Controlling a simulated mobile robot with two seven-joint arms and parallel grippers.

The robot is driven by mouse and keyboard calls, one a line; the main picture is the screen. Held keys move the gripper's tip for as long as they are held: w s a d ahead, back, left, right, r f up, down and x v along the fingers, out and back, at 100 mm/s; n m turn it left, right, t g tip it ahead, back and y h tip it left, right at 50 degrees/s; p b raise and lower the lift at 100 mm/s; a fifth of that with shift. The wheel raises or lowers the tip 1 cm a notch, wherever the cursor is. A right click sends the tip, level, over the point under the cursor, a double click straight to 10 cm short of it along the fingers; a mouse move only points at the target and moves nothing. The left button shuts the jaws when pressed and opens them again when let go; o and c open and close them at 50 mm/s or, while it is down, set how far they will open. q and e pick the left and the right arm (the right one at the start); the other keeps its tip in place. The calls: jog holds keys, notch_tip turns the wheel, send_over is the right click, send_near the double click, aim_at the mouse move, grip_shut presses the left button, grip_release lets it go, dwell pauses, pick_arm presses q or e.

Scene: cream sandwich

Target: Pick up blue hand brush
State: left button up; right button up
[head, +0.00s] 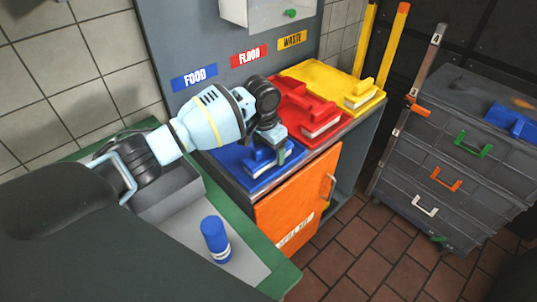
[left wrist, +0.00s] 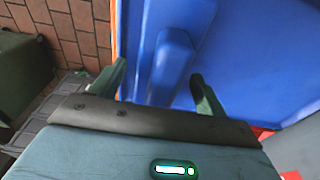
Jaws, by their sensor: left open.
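The blue hand brush (head: 262,156) lies on a blue dustpan (head: 229,158) under the FOOD label, with pale bristles showing along its front side. My left gripper (head: 284,156) is just above the brush, pointing down, and partly hides it in the head view. In the left wrist view the raised blue handle (left wrist: 172,62) lies between the two spread dark green fingers of my left gripper (left wrist: 158,88). The gripper is open and holds nothing. Whether a finger touches the brush cannot be told. My right gripper is not in view.
A red brush set (head: 312,112) and a yellow one (head: 340,82) lie beside the blue set on the orange-doored cabinet (head: 300,196). A grey drawer unit (head: 455,150) stands at right.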

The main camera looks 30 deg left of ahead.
pick_arm(q)
jog(key=c, duration=1.2)
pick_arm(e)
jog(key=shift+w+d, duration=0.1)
pick_arm(q)
jog(key=shift+o, duration=0.2)
jog(key=shift+r, duration=0.1)
notch_tip(320, 180, up, 9)
jog(key=shift+f+p, duration=0.1)
jog(key=shift+p, duration=0.35)
jog(key=shift+r, duration=0.6)
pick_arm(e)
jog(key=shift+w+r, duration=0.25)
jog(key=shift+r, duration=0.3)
